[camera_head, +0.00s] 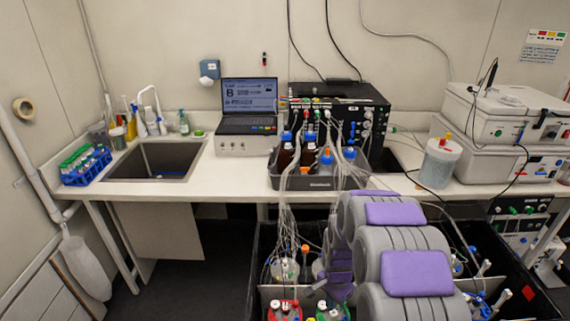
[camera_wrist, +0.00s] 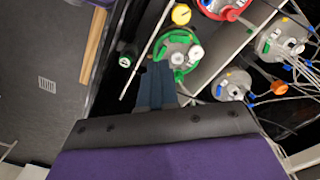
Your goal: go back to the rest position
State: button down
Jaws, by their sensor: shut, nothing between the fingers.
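My gripper (camera_wrist: 156,84) shows in the wrist view as two blue-grey fingers side by side, shut with nothing between them. They point toward the shaker's bioreactor vessels. A vessel with a green ring (camera_wrist: 178,50) is just beyond the fingertips; I cannot tell if they touch. A red-ringed vessel (camera_wrist: 225,8) and a clear-lidded vessel (camera_wrist: 232,86) are farther right. In the head view my grey and purple arm reaches over the black shaker box, and I cannot make out the fingers there. The red-ringed (camera_head: 284,311) and green-ringed (camera_head: 332,312) vessels stand left of the arm.
Tubes run from the vessels up to a bottle tray (camera_head: 318,183) on the bench (camera_head: 225,183). The bench also holds a laptop (camera_head: 248,102), a black control unit (camera_head: 352,105), a sink (camera_head: 155,160) and white instruments (camera_head: 500,115). Open floor (camera_head: 195,270) lies left of the shaker box.

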jog(key=s+r+n, duration=0.3)
jog(key=s+r, duration=0.4)
jog(key=r, duration=0.4)
jog(key=s+r+n, duration=0.2)
jog(key=s+r, duration=0.2)
jog(key=s, duration=0.4)
jog(key=s+r+n+g, duration=0.1)
jog(key=s+r+n, duration=0.1)
jog(key=s+r, duration=0.3)
jog(key=s+r+n, duration=0.3)
jog(key=s+r, duration=0.2)
jog(key=s, duration=0.8)
